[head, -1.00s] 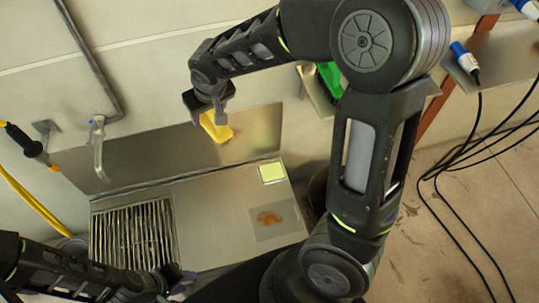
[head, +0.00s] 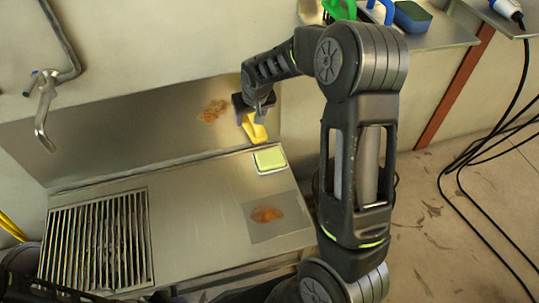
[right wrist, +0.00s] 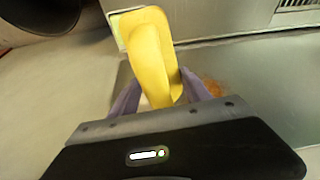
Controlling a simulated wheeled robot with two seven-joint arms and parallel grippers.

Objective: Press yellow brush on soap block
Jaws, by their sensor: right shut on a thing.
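The yellow brush (head: 256,129) is held in my right gripper (head: 250,110), which is shut on it. In the right wrist view the yellow brush (right wrist: 150,55) stands out from between the fingers (right wrist: 155,100). The pale green soap block (head: 270,158) lies on the metal counter near its back right edge. The brush hangs just behind and above the soap; I cannot tell any contact. A pale green edge of the soap (right wrist: 118,28) shows beside the brush in the right wrist view. My left gripper is not clearly seen; only dark arm parts show at the lower left.
The steel counter (head: 190,200) has a slatted drain grate (head: 95,240) at left and a brown stain (head: 266,214) at right. Another stain (head: 214,110) marks the backsplash. A tap (head: 44,115) hangs at left. A shelf (head: 430,38) holds green and blue brushes.

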